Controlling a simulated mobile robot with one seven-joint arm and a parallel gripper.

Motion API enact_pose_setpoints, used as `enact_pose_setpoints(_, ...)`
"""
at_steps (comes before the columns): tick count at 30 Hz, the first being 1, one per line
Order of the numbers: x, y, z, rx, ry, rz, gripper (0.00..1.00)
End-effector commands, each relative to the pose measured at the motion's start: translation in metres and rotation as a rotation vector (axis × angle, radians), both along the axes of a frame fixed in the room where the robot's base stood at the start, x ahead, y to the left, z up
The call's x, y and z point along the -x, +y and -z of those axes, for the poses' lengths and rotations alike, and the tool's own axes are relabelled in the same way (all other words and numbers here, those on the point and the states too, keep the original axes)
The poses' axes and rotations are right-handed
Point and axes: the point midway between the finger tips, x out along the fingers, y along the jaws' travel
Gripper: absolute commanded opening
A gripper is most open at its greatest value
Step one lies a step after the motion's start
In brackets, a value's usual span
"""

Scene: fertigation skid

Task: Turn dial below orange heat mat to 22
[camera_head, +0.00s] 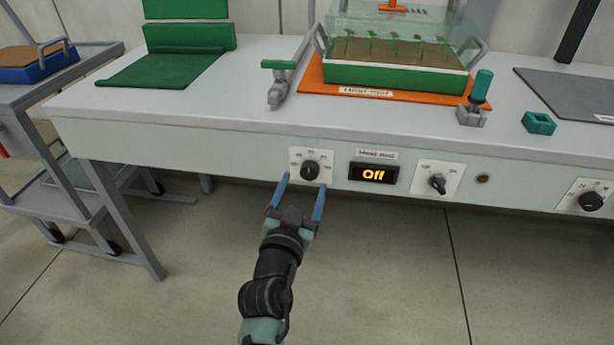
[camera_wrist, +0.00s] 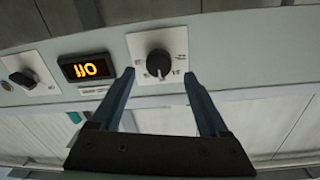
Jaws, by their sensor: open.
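The orange heat mat (camera_head: 310,88) lies on the bench under a green-sided seedling tray (camera_head: 395,76). Below it on the bench's front panel is a black dial (camera_head: 310,170) on a white scale plate; its numbers are too small to read. Right of the dial, a display (camera_head: 373,174) labelled "Heat mat" shows "Off". My gripper (camera_head: 299,182) is open, its blue fingers just below and to either side of the dial. In the wrist view, upside down, the dial (camera_wrist: 159,63) sits between and beyond the fingertips (camera_wrist: 158,72), with no visible contact.
A rotary switch (camera_head: 437,184) and a small round button (camera_head: 483,178) are right of the display. Another dial (camera_head: 591,201) is at the far right. A grey cart (camera_head: 90,165) stands left. The floor before the panel is clear.

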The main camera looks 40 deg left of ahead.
Motion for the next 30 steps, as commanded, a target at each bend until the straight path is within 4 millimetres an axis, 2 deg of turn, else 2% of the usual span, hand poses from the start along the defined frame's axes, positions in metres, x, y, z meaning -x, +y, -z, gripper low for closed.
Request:
enact_pose_setpoints(3, -0.017, 0.008, 0.0, -0.001, 0.0, 0.002, 0.78)
enact_pose_setpoints(9, -0.032, 0.016, 0.0, -0.001, 0.0, 0.001, 0.78)
enact_pose_setpoints(20, -0.035, 0.018, 0.0, 0.0, 0.0, 0.001, 0.78)
enact_pose_setpoints(23, -0.035, 0.018, 0.0, 0.0, 0.0, 0.001, 0.64)
enact_pose_setpoints(30, -0.035, 0.018, 0.0, 0.0, 0.0, 0.001, 0.21)
